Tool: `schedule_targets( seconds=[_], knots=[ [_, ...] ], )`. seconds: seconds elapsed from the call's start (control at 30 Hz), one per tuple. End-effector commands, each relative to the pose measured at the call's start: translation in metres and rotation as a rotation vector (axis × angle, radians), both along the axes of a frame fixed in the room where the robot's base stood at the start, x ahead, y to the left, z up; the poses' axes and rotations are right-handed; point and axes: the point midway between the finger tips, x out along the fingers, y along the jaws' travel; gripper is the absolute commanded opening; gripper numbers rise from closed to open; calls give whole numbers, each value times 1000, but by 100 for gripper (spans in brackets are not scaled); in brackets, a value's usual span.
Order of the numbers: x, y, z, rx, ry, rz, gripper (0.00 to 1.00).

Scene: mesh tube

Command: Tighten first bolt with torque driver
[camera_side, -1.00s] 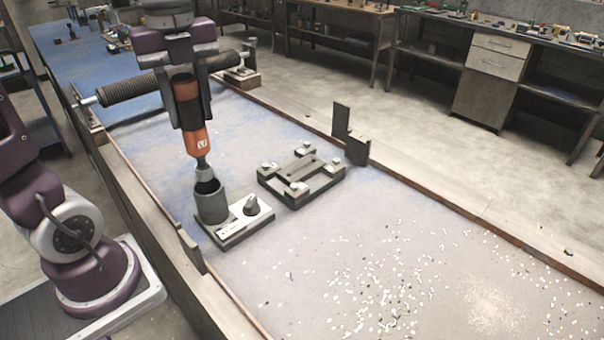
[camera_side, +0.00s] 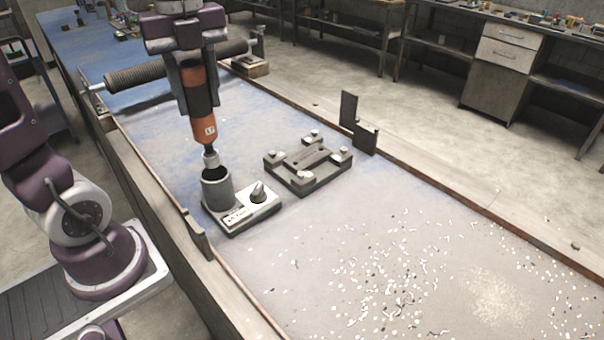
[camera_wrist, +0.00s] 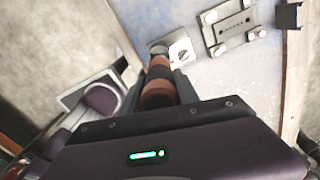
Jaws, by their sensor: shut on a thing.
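My gripper (camera_side: 197,88) is shut on the orange and black torque driver (camera_side: 203,118), which hangs upright with its tip down. The driver's tip is just above the mouth of the grey cup (camera_side: 217,188) of the stand; the cup also shows in the wrist view (camera_wrist: 158,47). The stand's pale base (camera_side: 238,218) carries a small cone-shaped knob (camera_side: 258,190). To the right lies a dark square fixture plate (camera_side: 300,178) with bolt heads at its corners, such as the near one (camera_side: 304,178). It also shows in the wrist view (camera_wrist: 226,45).
A ribbed dark roller (camera_side: 140,78) crosses the table behind the driver. A dark upright bracket (camera_side: 358,130) stands at the table's far edge. A small upright post (camera_side: 196,238) is on the near rail. Pale scraps (camera_side: 390,270) litter the open front right.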

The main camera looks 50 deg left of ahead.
Motion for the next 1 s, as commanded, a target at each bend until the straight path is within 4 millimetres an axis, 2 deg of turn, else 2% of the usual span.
schedule_targets(
  seconds=[0.27,0.37,0.47,0.6,0.7,0.83,1.0],
  knots=[
    [6,-1,1,1,-1,-2,0],
    [28,-5,5,1,1,-4,0],
    [62,-15,8,2,1,-5,0],
    [112,-39,9,3,0,-6,0],
    [138,-57,6,2,1,-5,0],
    [154,-70,3,1,-1,-3,0],
    [156,-72,-10,-1,2,-2,0]
  ],
)
